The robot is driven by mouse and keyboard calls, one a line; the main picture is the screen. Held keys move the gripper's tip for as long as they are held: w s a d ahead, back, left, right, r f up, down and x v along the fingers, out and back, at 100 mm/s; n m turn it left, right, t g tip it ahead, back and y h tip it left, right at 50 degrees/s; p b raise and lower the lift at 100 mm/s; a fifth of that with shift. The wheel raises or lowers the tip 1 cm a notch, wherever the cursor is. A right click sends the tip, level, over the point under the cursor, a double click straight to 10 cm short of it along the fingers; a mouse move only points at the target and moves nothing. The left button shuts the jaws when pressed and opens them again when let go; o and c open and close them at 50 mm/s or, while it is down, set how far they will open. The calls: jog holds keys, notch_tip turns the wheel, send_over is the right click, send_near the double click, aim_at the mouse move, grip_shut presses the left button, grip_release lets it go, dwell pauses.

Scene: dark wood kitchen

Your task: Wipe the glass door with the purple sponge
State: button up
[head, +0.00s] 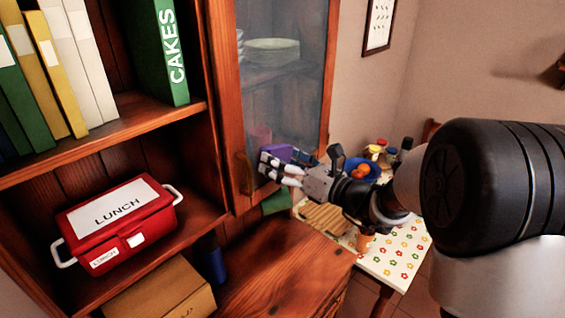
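The glass door (285,75) is a wooden-framed cabinet door with a hazy, smudged-looking pane, and stacked plates show behind it. My gripper (272,165) is at the lower part of the pane. Its fingers are closed around the purple sponge (279,152), which is partly hidden by the fingers. The sponge is at or very near the glass; I cannot tell whether it touches. A faint pinkish shape (259,137) shows in the glass beside it. The door's handle (245,172) is just left of my gripper.
Open shelves at left hold books (45,70) and a red lunch box (120,222). Below the door is a wooden counter (285,265). A flowered table (395,262) with a blue bowl (373,168) and jars stands behind my arm.

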aim_at(290, 154)
jog(key=shift+w+d+p, duration=0.3)
jog(key=shift+w+d, duration=0.9)
jog(key=shift+w, duration=0.2)
jog(key=shift+a, duration=0.1)
jog(key=shift+s+a+b, duration=0.6)
jog(key=shift+s+a, duration=0.8)
jog(key=shift+s, duration=0.05)
jog(key=shift+c, duration=0.6)
jog(key=shift+v, duration=3)
jog(key=shift+d, duration=0.1)
jog(key=shift+v, duration=1.4)
